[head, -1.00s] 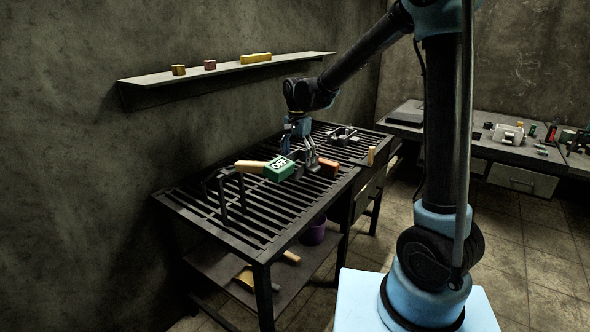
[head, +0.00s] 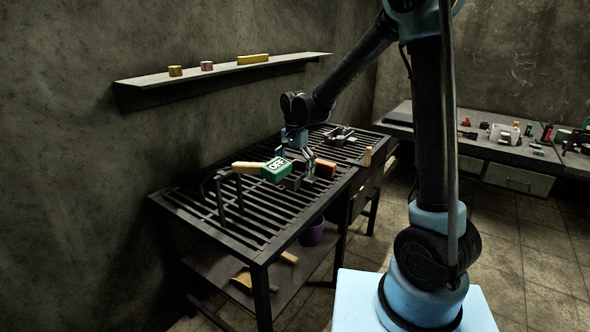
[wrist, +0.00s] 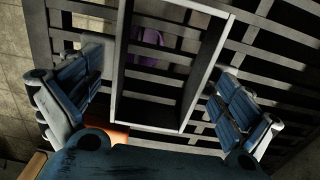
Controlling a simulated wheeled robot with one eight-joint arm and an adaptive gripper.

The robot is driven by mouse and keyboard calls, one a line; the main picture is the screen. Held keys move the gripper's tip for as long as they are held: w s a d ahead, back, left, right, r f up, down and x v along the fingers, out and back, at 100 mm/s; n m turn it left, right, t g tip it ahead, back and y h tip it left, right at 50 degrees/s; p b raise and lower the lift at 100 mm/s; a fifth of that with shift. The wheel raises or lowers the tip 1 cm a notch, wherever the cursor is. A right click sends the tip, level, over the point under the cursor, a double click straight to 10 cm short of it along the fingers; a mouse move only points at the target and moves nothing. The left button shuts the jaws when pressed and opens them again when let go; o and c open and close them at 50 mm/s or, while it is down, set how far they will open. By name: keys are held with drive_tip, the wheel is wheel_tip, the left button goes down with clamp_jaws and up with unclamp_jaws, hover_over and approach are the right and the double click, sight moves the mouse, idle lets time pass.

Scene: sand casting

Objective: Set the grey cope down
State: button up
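The grey cope (wrist: 123,70) is a dark, open rectangular frame. In the wrist view it lies between my two fingers, with table slats showing through its opening. In the head view it (head: 292,184) is small and partly hidden by my gripper and the green block; it appears at the slatted table's level. My gripper (head: 297,170) points down over it. In the wrist view the gripper (wrist: 160,100) has its fingers spread on either side of the frame, with a gap visible at the left finger. Contact at the right finger is hard to judge.
A green lettered block (head: 275,171) with a wooden handle is left of my gripper; an orange-brown block (head: 325,169) is right. A dark stand (head: 228,186) is further left, another dark item (head: 340,135) behind. Bare slats of the table (head: 245,235) lie in front.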

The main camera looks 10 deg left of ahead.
drive_tip(key=shift+r, duration=0.1)
wheel_tip(320, 180, up, 12)
drive_tip(key=s+d+r+n, duration=0.1)
drive_tip(key=s+d+r, duration=0.15)
drive_tip(key=d, duration=1.15)
drive_tip(key=s+d+f+n+t, duration=0.1)
drive_tip(key=s+d+f, duration=0.2)
drive_tip(key=s+d, duration=0.55)
drive_tip(key=s+d+f+n+t, duration=0.1)
drive_tip(key=s+d+f, duration=0.3)
drive_tip(key=d, duration=0.8)
drive_tip(key=s+d+f+n, duration=0.1)
drive_tip(key=s+d+f, duration=0.4)
drive_tip(key=s, duration=0.4)
drive_tip(key=shift+f+n, duration=0.4)
drive_tip(key=shift+f, duration=0.5)
